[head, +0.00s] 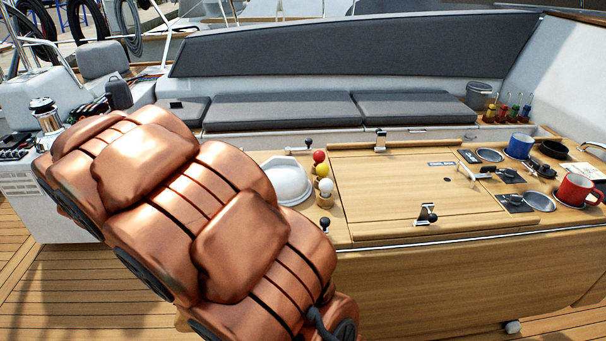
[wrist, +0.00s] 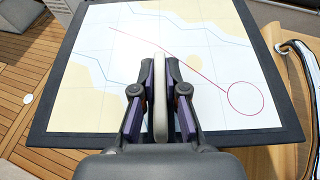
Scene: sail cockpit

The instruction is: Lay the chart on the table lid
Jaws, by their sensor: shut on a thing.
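The chart (wrist: 90,60) shows in the wrist view as a pale sheet with blue lines, a red line and a red circle, on a dark-edged board. My gripper (wrist: 160,92) is shut on a pale upright grip at the middle of the chart. In the head view the chart and gripper are hidden behind my copper-coloured arm. The table lid (head: 385,190) is a flat wooden panel in the head view, shut and bare apart from small fittings and a label. The chart is not on it.
On the table right of the lid are a blue mug (head: 519,146), a red mug (head: 577,190) and a metal bowl (head: 540,201). Left of the lid are a white domed thing (head: 287,180) and red, white and yellow balls. A cushioned bench (head: 285,110) runs behind.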

